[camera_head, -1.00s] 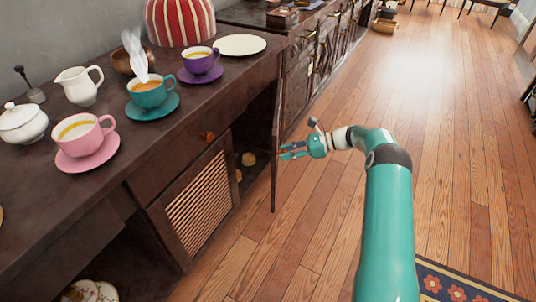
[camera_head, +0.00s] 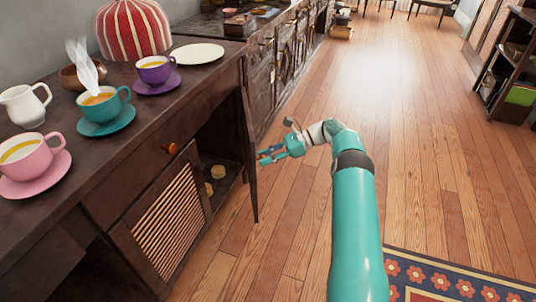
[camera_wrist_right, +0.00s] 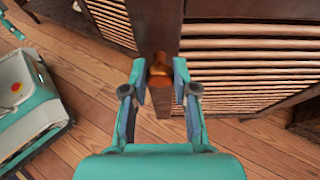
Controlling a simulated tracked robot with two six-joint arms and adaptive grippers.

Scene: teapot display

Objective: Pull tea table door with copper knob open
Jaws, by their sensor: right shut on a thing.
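The tea table (camera_head: 100,147) is a dark wooden cabinet on the left. Its right-hand door (camera_head: 250,165) stands open and shows almost edge-on in the head view. In the wrist view the door (camera_wrist_right: 250,60) has a slatted panel and a dark frame, with a copper knob (camera_wrist_right: 160,75) on it. My right gripper (camera_head: 264,157) is at the outer face of this door. In the wrist view the right gripper (camera_wrist_right: 160,88) has its fingers on both sides of the knob, shut on it. My left gripper is in neither view.
A second copper knob (camera_head: 170,148) is on the shut slatted door (camera_head: 168,215). Small round items (camera_head: 218,171) sit inside the open compartment. Cups, a white pitcher (camera_head: 24,105) and a plate (camera_head: 198,54) stand on top. Wooden floor to the right is clear; a patterned rug (camera_head: 450,275) lies lower right.

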